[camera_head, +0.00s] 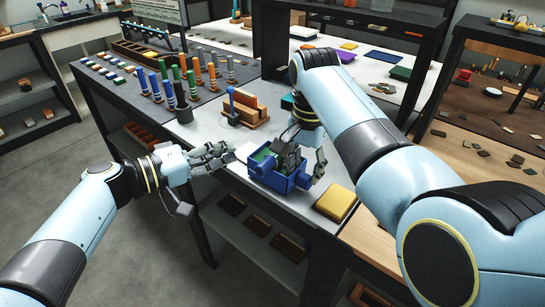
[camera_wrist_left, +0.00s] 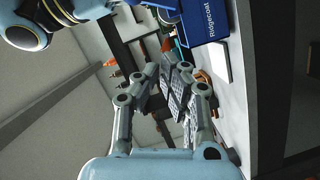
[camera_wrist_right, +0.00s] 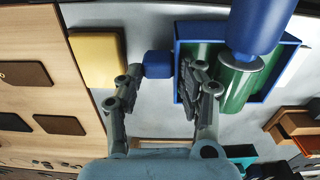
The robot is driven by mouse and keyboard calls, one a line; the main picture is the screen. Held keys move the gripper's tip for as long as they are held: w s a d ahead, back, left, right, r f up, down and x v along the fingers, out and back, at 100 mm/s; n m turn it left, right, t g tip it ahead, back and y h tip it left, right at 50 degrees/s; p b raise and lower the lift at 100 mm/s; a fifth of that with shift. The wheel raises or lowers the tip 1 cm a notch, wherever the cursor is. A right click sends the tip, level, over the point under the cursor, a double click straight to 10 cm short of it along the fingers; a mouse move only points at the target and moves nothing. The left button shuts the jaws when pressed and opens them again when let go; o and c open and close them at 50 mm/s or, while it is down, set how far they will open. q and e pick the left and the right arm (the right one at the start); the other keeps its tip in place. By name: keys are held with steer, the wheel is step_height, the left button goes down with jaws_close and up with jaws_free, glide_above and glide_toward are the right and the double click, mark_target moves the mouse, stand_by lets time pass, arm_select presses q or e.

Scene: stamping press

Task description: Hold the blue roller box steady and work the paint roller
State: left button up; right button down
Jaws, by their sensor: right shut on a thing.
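The blue roller box (camera_head: 287,183) stands on the grey bench near its front edge. The right wrist view shows its blue rim (camera_wrist_right: 178,45), a green roller (camera_wrist_right: 235,85) inside, a blue cylinder (camera_wrist_right: 262,22) over it and a blue knob (camera_wrist_right: 158,64) outside the wall. My right gripper (camera_wrist_right: 161,70) is shut with one finger inside the wall and one beyond the knob. It also shows in the head view (camera_head: 304,160), partly hidden by its arm. My left gripper (camera_head: 230,153) is partly open and empty, left of the box. The left wrist view shows the box (camera_wrist_left: 200,20) marked "Ridgecoat".
A yellow block (camera_head: 336,203) lies right of the box. A wooden holder (camera_head: 246,110) with a blue-handled tool stands behind. Upright coloured rollers (camera_head: 190,80) fill the bench at back left. A white sheet (camera_head: 243,152) lies beside the box.

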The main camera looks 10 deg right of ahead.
arm_select(q)
steer(key=o, duration=0.4)
steer(key=shift+s+d, duration=0.1)
steer(key=v, duration=1.2)
steer(key=shift+r, duration=0.1)
